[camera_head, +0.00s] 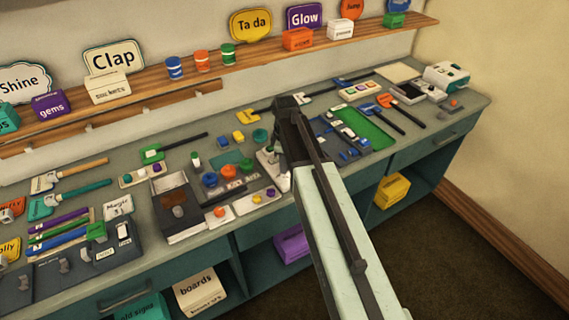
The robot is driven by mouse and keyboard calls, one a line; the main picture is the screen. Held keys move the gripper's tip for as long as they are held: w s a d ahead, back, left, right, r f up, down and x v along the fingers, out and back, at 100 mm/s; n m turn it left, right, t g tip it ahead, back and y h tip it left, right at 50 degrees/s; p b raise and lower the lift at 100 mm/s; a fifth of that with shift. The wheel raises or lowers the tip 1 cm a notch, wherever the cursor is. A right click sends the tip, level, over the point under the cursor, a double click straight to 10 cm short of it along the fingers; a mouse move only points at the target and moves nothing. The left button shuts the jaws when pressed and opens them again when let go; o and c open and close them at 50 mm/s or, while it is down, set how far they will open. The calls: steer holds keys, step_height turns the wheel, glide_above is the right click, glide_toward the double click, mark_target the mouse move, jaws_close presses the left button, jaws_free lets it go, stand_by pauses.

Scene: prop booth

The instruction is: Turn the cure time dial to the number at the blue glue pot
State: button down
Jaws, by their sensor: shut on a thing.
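My gripper (274,150) points down over a small white device (277,179) near the middle of the bench. It is shut on what looks like the dial at the top of this device. The dial's face and any numbers on it are hidden or too small to read. Just left of the device, a row of pots stands on a dark holder: the blue glue pot (210,179), an orange pot (228,171) and a green pot (246,166). Small pale labels lie in front of the pots, with marks too small to read.
A dark open box (181,225) stands left of the pots. White plates with coloured knobs (221,215) lie at the front edge. A green mat (362,129) and small tools lie right of my arm. Blue, orange and green cups (201,61) stand on the wall shelf.

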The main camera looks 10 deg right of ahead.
steer(key=n, duration=0.7)
stand_by(0.6)
steer(key=c, duration=1.1)
jaws_free()
step_height(320, 180, up, 8)
steer(key=p, duration=0.8)
steer(key=shift+f, duration=0.1)
